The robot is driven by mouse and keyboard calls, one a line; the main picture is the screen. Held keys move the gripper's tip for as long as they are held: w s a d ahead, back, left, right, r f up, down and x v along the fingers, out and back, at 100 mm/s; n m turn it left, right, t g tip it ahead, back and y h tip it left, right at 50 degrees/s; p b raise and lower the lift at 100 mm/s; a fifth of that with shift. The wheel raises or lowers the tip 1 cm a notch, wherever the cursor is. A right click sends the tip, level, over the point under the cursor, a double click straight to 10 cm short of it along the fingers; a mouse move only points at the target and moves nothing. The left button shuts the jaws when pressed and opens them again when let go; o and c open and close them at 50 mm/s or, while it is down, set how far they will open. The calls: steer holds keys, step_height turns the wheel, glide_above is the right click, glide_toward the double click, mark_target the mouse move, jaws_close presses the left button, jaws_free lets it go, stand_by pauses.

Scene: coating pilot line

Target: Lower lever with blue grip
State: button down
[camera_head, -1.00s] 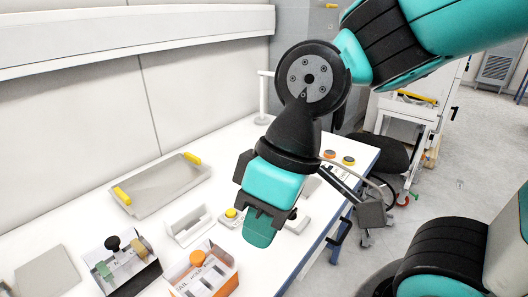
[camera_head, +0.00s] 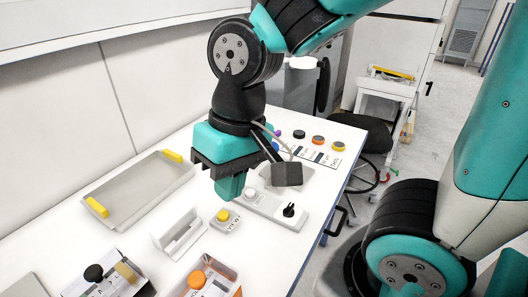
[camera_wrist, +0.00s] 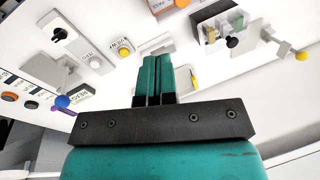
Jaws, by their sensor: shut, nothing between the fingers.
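A small blue knob-like grip (camera_head: 275,146) shows in the head view just right of my wrist, with a purple tip beside it. In the wrist view, a blue ball (camera_wrist: 63,101) sits at the left beside a grey plate. The lever's arm is mostly hidden, and I cannot tell its angle. My gripper (camera_head: 230,190) points down over the bench with its teal fingers together and empty. The fingers also show in the wrist view (camera_wrist: 155,70), well to the right of the blue ball and apart from it.
Close by are a panel with a black knob (camera_head: 289,211) and a yellow button (camera_head: 223,216). Black, orange and yellow buttons (camera_head: 318,141) line the far bench end. A grey tray (camera_head: 140,190) with yellow handles lies left. An orange-knob box (camera_head: 198,279) stands in front.

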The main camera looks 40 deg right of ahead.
steer(key=w+d+f+m+h, duration=0.2)
steer(key=w+m, duration=0.3)
steer(key=m, duration=0.5)
steer(key=w+d+f+m+h+p, duration=0.1)
steer(key=w+d+m+h, duration=0.4)
steer(key=m, duration=0.5)
steer(key=w+d+f+m+g+h, duration=0.1)
steer(key=w+d+f+m+h, duration=0.2)
steer(key=w+m, duration=0.3)
steer(key=m, duration=0.4)
steer(key=shift+d+f, duration=0.3)
steer(key=shift+d, duration=0.1)
steer(key=shift+h, duration=0.3)
steer(key=w+d+f+p, duration=0.1)
steer(key=d+f+p, duration=0.5)
steer(key=d, duration=0.3)
steer(key=shift+d+f, duration=0.35)
steer(key=shift+f, duration=0.25)
steer(key=shift+w, duration=0.1)
